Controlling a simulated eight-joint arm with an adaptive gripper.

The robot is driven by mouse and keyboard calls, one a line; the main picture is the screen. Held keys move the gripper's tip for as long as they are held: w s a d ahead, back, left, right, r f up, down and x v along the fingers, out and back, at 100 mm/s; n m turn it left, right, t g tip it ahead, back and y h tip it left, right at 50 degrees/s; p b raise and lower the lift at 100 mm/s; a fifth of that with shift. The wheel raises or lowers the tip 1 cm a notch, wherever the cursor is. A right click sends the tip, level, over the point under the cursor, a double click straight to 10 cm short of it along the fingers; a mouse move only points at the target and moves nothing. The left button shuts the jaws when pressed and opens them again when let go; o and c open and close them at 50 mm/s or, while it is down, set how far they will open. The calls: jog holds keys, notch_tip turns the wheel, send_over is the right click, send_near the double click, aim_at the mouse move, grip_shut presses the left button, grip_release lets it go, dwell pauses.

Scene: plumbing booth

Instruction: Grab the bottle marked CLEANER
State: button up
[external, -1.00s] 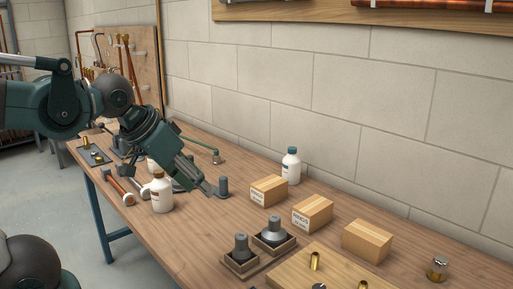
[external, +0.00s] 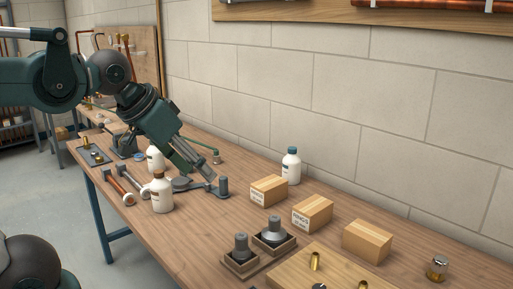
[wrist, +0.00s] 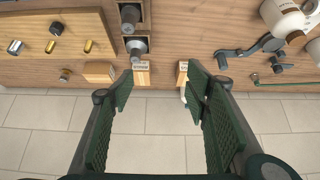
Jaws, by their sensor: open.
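Three white bottles stand on the bench, and I cannot read CLEANER on any of them. One bottle with a brown cap (external: 162,195) stands near the front edge. A second white bottle (external: 155,158) is behind it, partly hidden by my arm. A blue-capped bottle (external: 291,166) stands by the wall behind the boxes. My gripper (external: 203,176) is open and empty above the bench, between the front bottle and the blue-capped one. In the wrist view my gripper's fingers (wrist: 160,86) are wide apart, and two white bottles (wrist: 283,18) (wrist: 314,48) show at upper right.
Three cardboard boxes (external: 269,190) (external: 312,213) (external: 367,241) line the bench's right half. Two small trays with dark fittings (external: 241,254) (external: 273,233) are in front. Grey tools (external: 222,187) lie under my gripper. The block wall (external: 330,110) bounds the back.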

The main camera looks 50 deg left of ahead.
jog(key=w+d+r+m+h, duration=0.1)
jog(key=w+r+m+h, duration=0.15)
jog(key=w, duration=0.85)
jog(key=w+d+r+m+h, duration=0.1)
jog(key=w+r+h, duration=0.2)
jog(key=w, duration=0.8)
jog(key=w+a+m+h+p, duration=0.15)
jog(key=w+a, duration=0.25)
jog(key=w, duration=0.4)
jog(key=w+a+m+h, duration=0.1)
jog(key=w+a+h, duration=0.25)
jog(key=w, duration=0.45)
jog(key=w+a+f+m+t+h, duration=0.2)
jog(key=w+a, duration=0.3)
jog(key=a, duration=0.3)
jog(key=w+a+f+m+t+h, duration=0.25)
jog(key=w+a, duration=0.25)
jog(key=a, duration=0.3)
notch_tip(320, 180, down, 17)
jog(key=shift+s+a+g+y, duration=0.25)
jog(key=shift+a+g+y, duration=0.1)
jog(key=shift+a+y, duration=0.05)
jog(key=shift+r, duration=0.1)
